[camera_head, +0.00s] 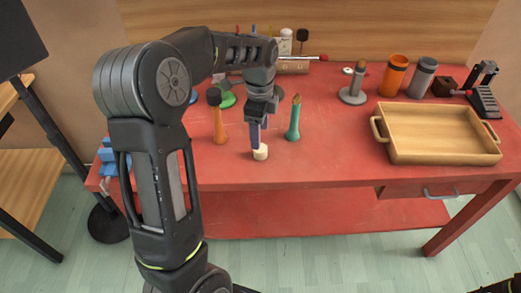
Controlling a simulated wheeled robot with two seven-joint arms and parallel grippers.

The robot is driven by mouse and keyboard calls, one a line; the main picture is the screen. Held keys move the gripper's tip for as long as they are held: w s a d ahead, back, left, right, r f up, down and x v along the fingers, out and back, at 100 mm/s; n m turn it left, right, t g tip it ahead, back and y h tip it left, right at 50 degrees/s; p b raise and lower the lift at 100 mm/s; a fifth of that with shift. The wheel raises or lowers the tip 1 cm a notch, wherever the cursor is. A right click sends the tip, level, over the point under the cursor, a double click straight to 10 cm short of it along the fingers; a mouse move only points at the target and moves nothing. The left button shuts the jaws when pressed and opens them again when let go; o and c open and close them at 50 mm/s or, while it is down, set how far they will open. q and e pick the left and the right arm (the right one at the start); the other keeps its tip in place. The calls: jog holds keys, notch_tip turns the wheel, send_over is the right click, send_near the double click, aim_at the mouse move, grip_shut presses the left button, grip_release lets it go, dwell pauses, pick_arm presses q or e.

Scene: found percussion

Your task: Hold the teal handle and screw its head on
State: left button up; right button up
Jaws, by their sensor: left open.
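The teal handle (293,122) stands upright on the red table, with a narrow brownish tip at its top. A short cream cylinder (261,153), which looks like a mallet head, sits on the table nearer the front edge, left of the teal handle. My left gripper (257,138) points down just above and behind the cream cylinder, its jaws open. Whether the fingers touch the cylinder I cannot tell. The gripper is apart from the teal handle, to its left.
An orange handle with a dark head (218,118) stands left of my gripper. A wooden tray (440,158), an orange cup (394,76), a grey cup (422,77) and a stand (353,90) are at right. The table between teal handle and tray is clear.

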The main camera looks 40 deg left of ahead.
aim_at(260, 152)
pick_arm(q)
jog(key=shift+f, duration=0.95)
jog(key=shift+f+p, duration=0.65)
jog(key=shift+f, duration=1.95)
grip_shut()
